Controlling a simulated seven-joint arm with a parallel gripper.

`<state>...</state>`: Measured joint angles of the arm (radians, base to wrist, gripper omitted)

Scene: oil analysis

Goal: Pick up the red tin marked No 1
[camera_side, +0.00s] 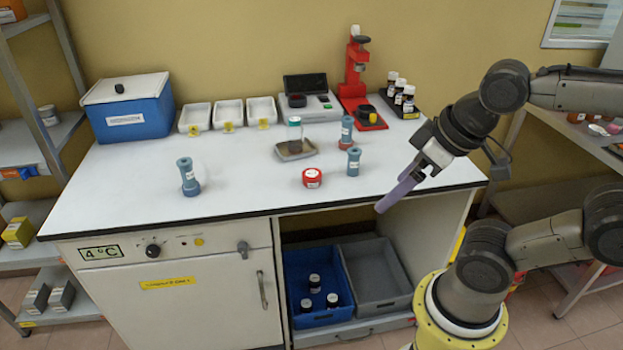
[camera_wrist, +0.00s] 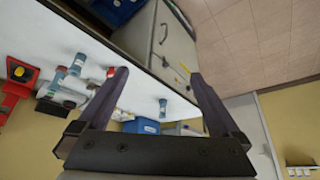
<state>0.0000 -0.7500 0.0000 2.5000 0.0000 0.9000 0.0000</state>
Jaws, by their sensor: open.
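A round red tin (camera_side: 312,177) with a white label sits on the white bench top, right of the middle, near the front edge. The label's writing is too small to read. In the wrist view a bit of the red tin (camera_wrist: 111,72) shows beside my left finger, which partly hides it. My gripper (camera_side: 381,208) is open and empty, with purple-grey fingers. It is to the right of the tin, by the bench's front edge, pointing down and left. In the wrist view my open gripper (camera_wrist: 158,73) has both fingers apart with nothing between them.
Blue-grey bottles (camera_side: 353,162) stand behind and right of the tin, with another (camera_side: 187,177) far left. A red press (camera_side: 357,80), scale (camera_side: 307,101), white trays (camera_side: 229,113) and blue cooler (camera_side: 127,108) line the back.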

